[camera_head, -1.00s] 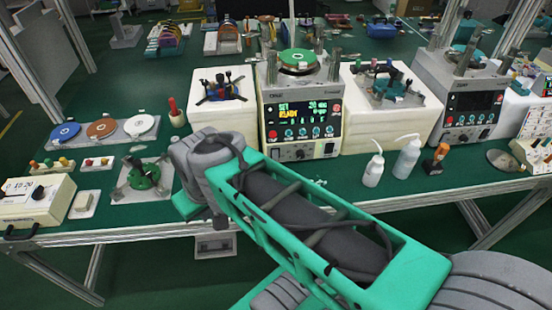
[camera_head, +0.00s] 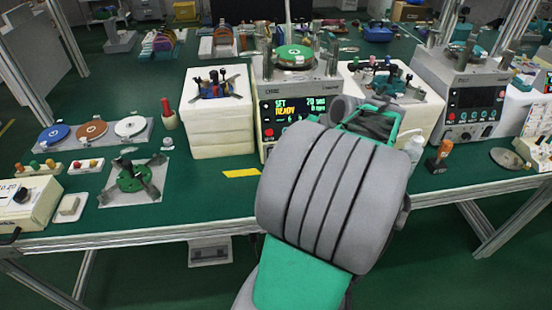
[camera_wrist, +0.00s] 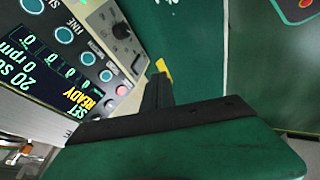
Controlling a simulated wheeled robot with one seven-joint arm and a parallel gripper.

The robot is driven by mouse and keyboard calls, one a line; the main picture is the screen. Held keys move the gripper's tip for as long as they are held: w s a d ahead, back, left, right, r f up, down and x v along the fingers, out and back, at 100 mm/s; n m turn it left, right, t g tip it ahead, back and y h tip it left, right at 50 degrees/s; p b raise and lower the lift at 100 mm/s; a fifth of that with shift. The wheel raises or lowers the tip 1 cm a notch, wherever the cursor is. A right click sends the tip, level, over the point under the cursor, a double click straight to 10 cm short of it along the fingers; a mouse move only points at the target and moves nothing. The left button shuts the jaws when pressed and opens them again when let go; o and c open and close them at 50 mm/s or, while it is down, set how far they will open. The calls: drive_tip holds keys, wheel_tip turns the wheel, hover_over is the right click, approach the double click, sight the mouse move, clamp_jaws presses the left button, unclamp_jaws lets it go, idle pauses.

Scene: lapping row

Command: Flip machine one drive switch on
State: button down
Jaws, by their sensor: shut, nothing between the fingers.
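Machine one (camera_head: 268,89) is the near lapping machine with a green round plate on top. Its display (camera_head: 298,105) reads SET 20 and READY. My arm hides most of its lower panel in the head view. I cannot tell which control is the drive switch. My gripper (camera_wrist: 158,84) is shut and empty, beside the panel's edge to its right in the wrist view. I cannot tell whether it touches.
A white foam block (camera_head: 218,130) stands left of the machine, and another machine (camera_head: 465,95) stands at right. A yellow strip (camera_head: 241,173) lies on the green table.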

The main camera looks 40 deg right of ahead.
drive_tip(key=x, duration=0.9)
drive_tip(key=shift+a+f, duration=0.1)
drive_tip(key=shift+f, duration=0.05)
drive_tip(key=w+d, duration=0.1)
drive_tip(key=w, duration=0.1)
drive_tip(key=w+d+f, duration=0.1)
drive_tip(key=shift+w+d, duration=0.2)
drive_tip(key=shift+w, duration=0.2)
drive_tip(key=shift+w+d+f+b, duration=0.1)
drive_tip(key=shift+f+b, duration=0.35)
drive_tip(key=shift+b, duration=0.4)
drive_tip(key=shift+r+p, duration=0.55)
drive_tip(key=shift+r, duration=0.7)
